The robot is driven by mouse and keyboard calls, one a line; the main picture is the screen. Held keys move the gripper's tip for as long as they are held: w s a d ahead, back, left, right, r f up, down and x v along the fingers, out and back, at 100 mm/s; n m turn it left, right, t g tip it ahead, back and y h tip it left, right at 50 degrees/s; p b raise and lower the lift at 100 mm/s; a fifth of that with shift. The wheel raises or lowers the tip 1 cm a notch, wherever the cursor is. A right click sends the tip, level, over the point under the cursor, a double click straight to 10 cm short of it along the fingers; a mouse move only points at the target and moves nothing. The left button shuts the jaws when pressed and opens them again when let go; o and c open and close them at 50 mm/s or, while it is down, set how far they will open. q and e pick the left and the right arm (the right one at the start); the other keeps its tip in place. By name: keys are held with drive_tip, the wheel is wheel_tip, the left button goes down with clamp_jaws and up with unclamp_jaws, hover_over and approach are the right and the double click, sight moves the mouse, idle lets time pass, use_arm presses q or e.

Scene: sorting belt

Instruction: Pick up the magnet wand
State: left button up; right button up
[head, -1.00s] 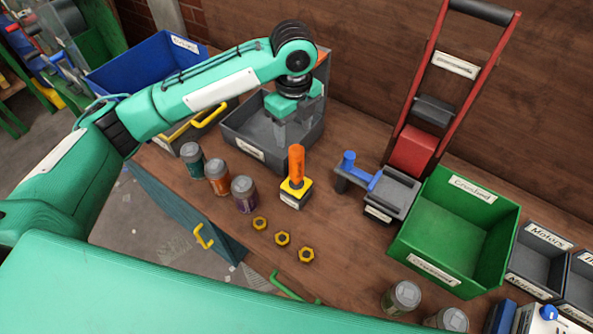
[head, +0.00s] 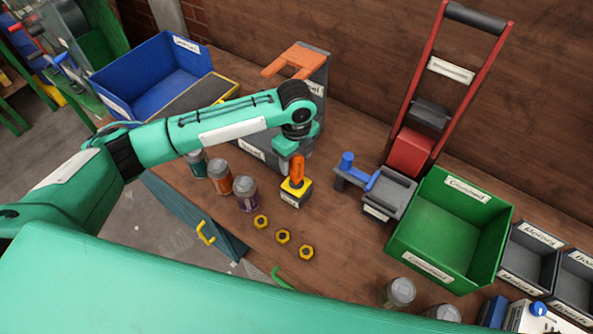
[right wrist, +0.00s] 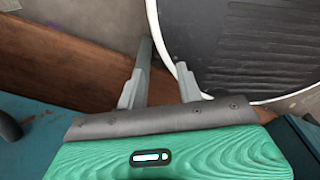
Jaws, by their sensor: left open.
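The magnet wand (head: 296,188) stands upright on the wooden bench, with an orange handle and a yellow and grey block base. My left gripper (head: 295,154) is open, pointing down right at the top of the orange handle. Its fingers are partly hidden by the hand, so I cannot tell whether the handle is between them. My right gripper (right wrist: 163,57) shows only in the right wrist view; its two fingers are apart with nothing between them.
Several grey-lidded jars (head: 246,194) stand left of the wand, and brass nuts (head: 283,237) lie in front. A blue-handled tool (head: 357,173) and green bin (head: 450,232) are to the right. A grey bin (head: 250,149) is behind, partly hidden by my arm.

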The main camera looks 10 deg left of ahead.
use_arm(q)
drive_tip(key=shift+c, duration=0.2)
drive_tip(key=c, duration=1.1)
drive_tip(key=shift+r, duration=0.15)
